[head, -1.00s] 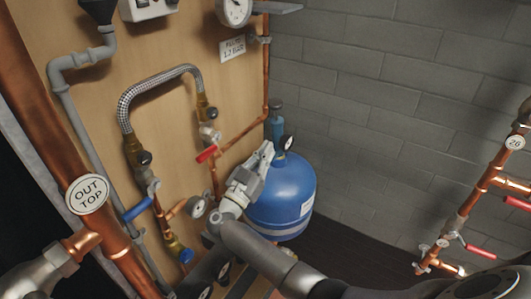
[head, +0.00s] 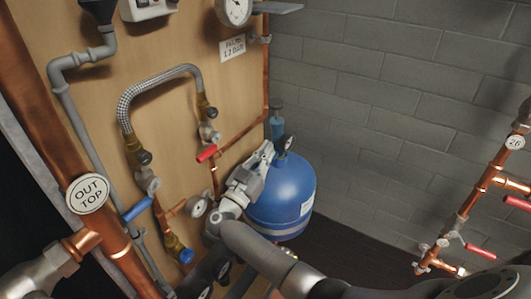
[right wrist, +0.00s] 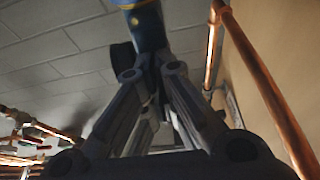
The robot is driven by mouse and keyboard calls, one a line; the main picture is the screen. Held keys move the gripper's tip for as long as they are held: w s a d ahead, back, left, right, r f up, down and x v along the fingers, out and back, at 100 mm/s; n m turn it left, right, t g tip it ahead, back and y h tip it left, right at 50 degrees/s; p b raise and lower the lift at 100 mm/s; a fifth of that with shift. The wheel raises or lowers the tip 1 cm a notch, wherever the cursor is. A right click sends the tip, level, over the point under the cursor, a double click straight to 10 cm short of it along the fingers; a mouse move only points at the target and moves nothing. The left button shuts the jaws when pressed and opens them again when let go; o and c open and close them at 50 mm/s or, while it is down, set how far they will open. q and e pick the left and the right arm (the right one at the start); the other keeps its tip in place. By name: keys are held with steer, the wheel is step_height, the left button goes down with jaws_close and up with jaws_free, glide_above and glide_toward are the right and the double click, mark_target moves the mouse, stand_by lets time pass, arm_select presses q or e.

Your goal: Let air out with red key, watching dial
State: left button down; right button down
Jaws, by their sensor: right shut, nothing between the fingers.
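A red lever handle (head: 206,153) sits on the copper pipework below the right end of the braided hose. A large white dial (head: 235,11) is at the top of the board, cut by the picture edge; its reading is too small to tell. My right gripper (head: 265,150) is shut and empty, in front of the blue tank (head: 284,200), right of the red lever and apart from it. In the right wrist view its fingers (right wrist: 150,72) come together below a blue cylinder (right wrist: 148,25). A small dark gauge (head: 288,143) is by the tank's top. My left gripper is not in view.
A braided hose (head: 152,88) arches over the board. A sign (head: 232,48) hangs under the dial. More pipes with red levers (head: 480,251) stand at right.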

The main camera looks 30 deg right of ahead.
steer(key=shift+s+d+f, duration=0.15)
steer(key=shift+f, duration=0.45)
steer(key=r+v, duration=0.1)
steer(key=v, duration=0.6)
steer(key=shift+a+f, duration=0.15)
steer(key=shift+a, duration=0.45)
steer(key=shift+s, duration=0.1)
stand_by(0.9)
